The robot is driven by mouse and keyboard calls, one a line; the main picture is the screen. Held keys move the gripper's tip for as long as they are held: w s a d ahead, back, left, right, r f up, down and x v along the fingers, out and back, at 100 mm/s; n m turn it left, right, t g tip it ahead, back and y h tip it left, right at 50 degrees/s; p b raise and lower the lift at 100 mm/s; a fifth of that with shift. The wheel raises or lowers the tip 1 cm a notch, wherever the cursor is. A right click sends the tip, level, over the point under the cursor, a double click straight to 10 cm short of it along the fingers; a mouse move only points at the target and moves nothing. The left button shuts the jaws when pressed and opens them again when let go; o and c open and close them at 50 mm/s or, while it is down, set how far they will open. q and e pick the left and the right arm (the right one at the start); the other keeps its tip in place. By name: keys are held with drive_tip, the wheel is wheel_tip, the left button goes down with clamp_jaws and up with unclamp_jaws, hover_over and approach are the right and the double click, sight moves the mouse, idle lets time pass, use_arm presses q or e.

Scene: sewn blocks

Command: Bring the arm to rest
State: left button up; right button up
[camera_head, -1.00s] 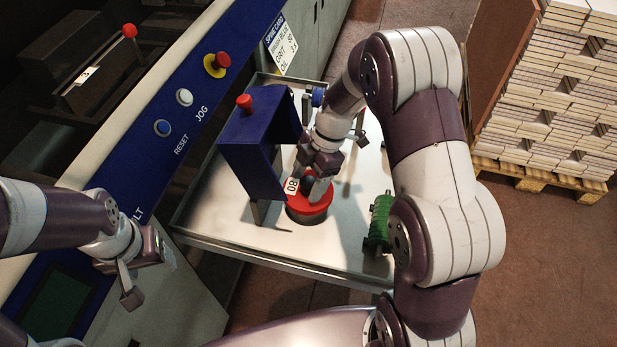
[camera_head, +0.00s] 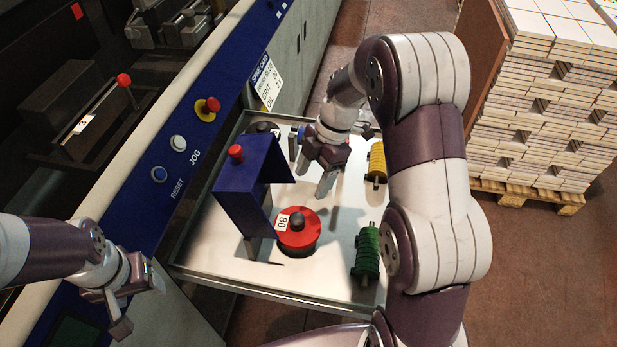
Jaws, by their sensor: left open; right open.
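My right gripper (camera_head: 325,184) is open and empty. It is above the metal tray table (camera_head: 310,275), behind and slightly right of a red disc (camera_head: 306,236) with a black knob and a white "80" tag. The gripper and disc are apart. The disc sits on the tray beside a blue bracket (camera_head: 240,190) with a red knob on top. My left gripper (camera_head: 124,306) is open and empty at the lower left, in front of the machine panel, clear of the tray.
A green ridged roller (camera_head: 366,252) and a yellow one (camera_head: 377,162) lie on the tray's right side. The blue machine panel (camera_head: 170,195) with buttons and a red stop knob (camera_head: 211,105) runs along the left. A pallet of stacked blocks (camera_head: 550,110) stands at the right.

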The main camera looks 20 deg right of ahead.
drive_tip(key=shift+f, duration=0.1)
idle(0.4)
drive_tip(key=s+m+t+h, duration=0.2)
drive_tip(key=s+m+h, duration=0.1)
drive_tip(key=s+m, duration=1.1)
drive_tip(key=m, duration=0.6)
drive_tip(key=shift+s+a+r+m+h, duration=0.15)
drive_tip(key=shift+a+r+m+h, duration=0.15)
drive_tip(key=shift+h, duration=0.1)
drive_tip(key=shift+c, duration=0.3)
